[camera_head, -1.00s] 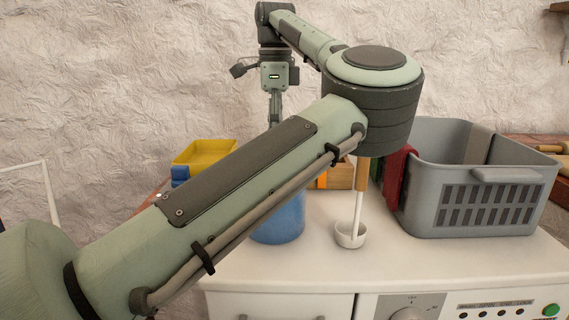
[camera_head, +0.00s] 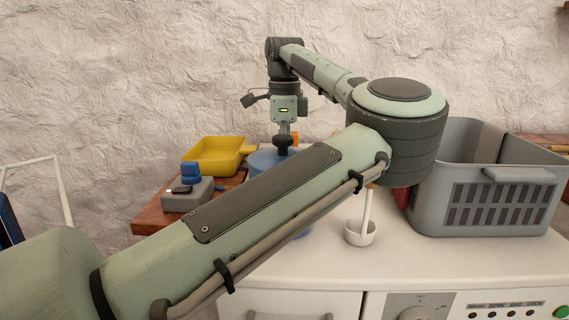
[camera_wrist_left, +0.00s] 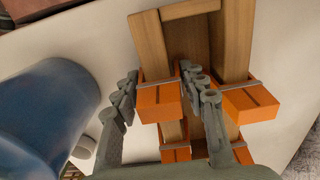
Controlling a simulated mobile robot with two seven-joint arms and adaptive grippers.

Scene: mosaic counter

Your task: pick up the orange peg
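Several orange blocks with grey bands, on wooden strips, show in the left wrist view; I cannot tell them apart as separate pegs with certainty. One orange peg (camera_wrist_left: 156,102) lies between the spread fingers of my left gripper (camera_wrist_left: 163,92), with space on both sides. Another orange piece (camera_wrist_left: 250,103) is outside the right finger. My right gripper is not in view.
A blue pot (camera_head: 262,160) stands close to my left gripper and also shows in the wrist view (camera_wrist_left: 45,115). A white ladle cup (camera_head: 360,236), a grey basket (camera_head: 500,212), a yellow tray (camera_head: 215,158) and a grey block with a blue top (camera_head: 190,192) stand around.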

